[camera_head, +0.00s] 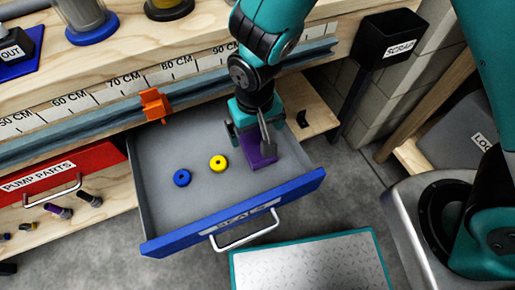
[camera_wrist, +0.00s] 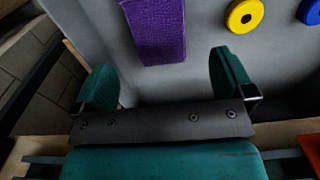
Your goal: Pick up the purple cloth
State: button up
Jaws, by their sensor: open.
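The purple cloth (camera_head: 262,160) lies in the open blue-fronted drawer (camera_head: 165,205), towards its right side. My gripper (camera_head: 252,143) is over the drawer at the cloth and hides part of it in the head view. In the wrist view the cloth (camera_wrist: 157,32) is a flat textured strip at the top, beyond and between the two open fingers (camera_wrist: 165,85). Nothing is between the fingertips. I cannot tell the exact height of the fingers above the cloth.
A yellow ring (camera_head: 218,163) and a blue ring (camera_head: 182,177) lie in the drawer left of the cloth. An orange clip (camera_head: 154,104) sits on the rail behind. A black scrap bin (camera_head: 388,38) is at the right. A metal-topped platform (camera_head: 310,268) is in front of the drawer.

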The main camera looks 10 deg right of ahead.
aim_at(255, 141)
jog(key=f, duration=0.2)
jog(key=f+b, duration=0.1)
jog(key=f, duration=0.1)
jog(key=f+b, duration=0.1)
jog(key=f, duration=0.1)
jog(key=shift+w, duration=0.25)
jog(key=shift+r, duration=0.1)
jog(key=c, duration=1)
